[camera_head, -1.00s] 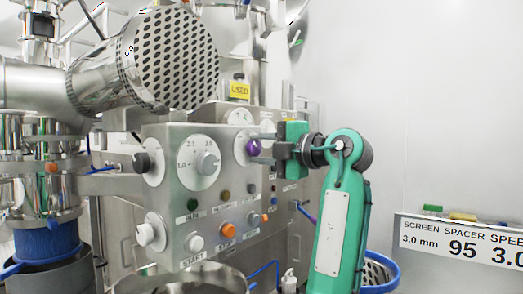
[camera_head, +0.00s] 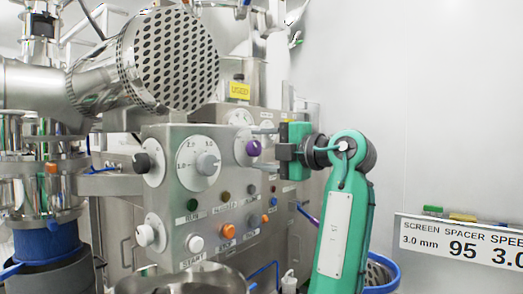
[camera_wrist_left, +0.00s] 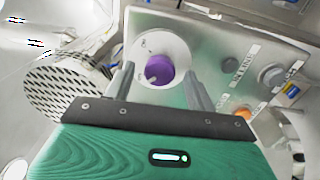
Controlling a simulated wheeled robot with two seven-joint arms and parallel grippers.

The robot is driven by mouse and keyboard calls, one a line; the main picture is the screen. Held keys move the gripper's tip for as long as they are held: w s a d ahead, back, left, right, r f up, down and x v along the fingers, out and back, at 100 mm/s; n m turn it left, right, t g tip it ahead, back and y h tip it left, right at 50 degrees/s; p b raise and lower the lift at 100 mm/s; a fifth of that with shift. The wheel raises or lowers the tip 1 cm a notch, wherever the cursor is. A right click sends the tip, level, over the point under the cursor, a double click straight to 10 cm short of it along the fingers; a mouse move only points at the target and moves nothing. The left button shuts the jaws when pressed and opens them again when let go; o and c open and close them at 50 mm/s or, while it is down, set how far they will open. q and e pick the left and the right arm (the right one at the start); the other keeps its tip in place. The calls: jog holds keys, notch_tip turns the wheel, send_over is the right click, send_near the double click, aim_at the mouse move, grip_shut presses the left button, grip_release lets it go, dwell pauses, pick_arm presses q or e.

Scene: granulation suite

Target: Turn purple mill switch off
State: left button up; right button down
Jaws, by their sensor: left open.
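The purple mill switch (camera_head: 253,148) is a round knob on a white dial on the steel control panel. It also shows in the left wrist view (camera_wrist_left: 159,70), with a pale pointer mark toward its lower left. My left gripper (camera_head: 264,148) is open in front of the panel, its two grey fingers above and below the knob. In the left wrist view the fingers (camera_wrist_left: 160,82) stand on either side of the knob with gaps visible. I cannot tell how deep they reach along it. My right gripper is in neither view.
A grey knob on a larger dial (camera_head: 207,163) sits left on the same panel. Several coloured push buttons, including an orange one (camera_head: 228,231), lie below. A perforated steel drum (camera_head: 180,58) overhangs the upper left. A sign (camera_head: 460,242) stands at right.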

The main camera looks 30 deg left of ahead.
pick_arm(q)
jog(key=s+d, duration=0.1)
jog(key=d, duration=1.2)
jog(key=shift+d+p, duration=0.15)
jog(key=shift+p, duration=0.25)
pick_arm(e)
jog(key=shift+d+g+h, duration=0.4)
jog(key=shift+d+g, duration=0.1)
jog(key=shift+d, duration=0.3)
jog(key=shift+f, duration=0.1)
